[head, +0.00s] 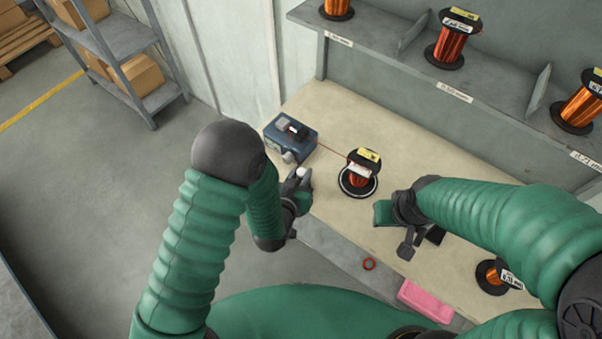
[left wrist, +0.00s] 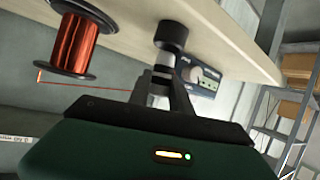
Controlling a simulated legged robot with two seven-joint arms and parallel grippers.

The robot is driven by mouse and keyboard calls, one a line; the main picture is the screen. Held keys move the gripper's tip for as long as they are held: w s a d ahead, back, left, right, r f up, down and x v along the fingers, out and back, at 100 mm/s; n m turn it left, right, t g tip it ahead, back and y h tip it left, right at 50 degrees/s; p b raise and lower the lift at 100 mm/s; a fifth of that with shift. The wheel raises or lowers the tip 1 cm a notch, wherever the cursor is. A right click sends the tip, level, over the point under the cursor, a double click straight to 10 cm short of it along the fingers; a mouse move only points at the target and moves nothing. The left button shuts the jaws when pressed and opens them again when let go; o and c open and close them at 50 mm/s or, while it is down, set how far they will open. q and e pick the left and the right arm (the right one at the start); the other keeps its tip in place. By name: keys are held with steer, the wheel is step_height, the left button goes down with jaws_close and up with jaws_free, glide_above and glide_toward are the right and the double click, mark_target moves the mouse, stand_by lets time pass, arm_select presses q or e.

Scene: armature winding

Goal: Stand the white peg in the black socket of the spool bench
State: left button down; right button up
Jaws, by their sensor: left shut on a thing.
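The white peg (left wrist: 160,76) is between the fingers of my left gripper (left wrist: 160,98) in the left wrist view. It also shows as a pale tip in the head view (head: 302,173), near the bench's left edge. The black socket (left wrist: 171,35) stands on the bench (left wrist: 226,30) in the left wrist view. The peg lines up with the socket, its end at or very near the mouth; I cannot tell whether it is inside. The socket is hidden in the head view. My right gripper (head: 407,243) is over the front of the bench, its jaw opening unclear.
A blue box (head: 291,138) sits at the bench's left, with a red wire running to a copper spool (head: 360,172). Another spool (head: 492,275) and a pink block (head: 426,300) are at the front right. A shelf (head: 470,95) with spools runs behind.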

arm_select(q)
steer(key=shift+f, duration=0.2)
steer(key=shift+d, duration=0.15)
steer(key=shift+f, duration=0.15)
steer(key=shift+f+b, duration=0.75)
steer(key=shift+b, duration=0.15)
steer(key=shift+f, duration=0.1)
steer(key=c, duration=1.1)
jaws_free()
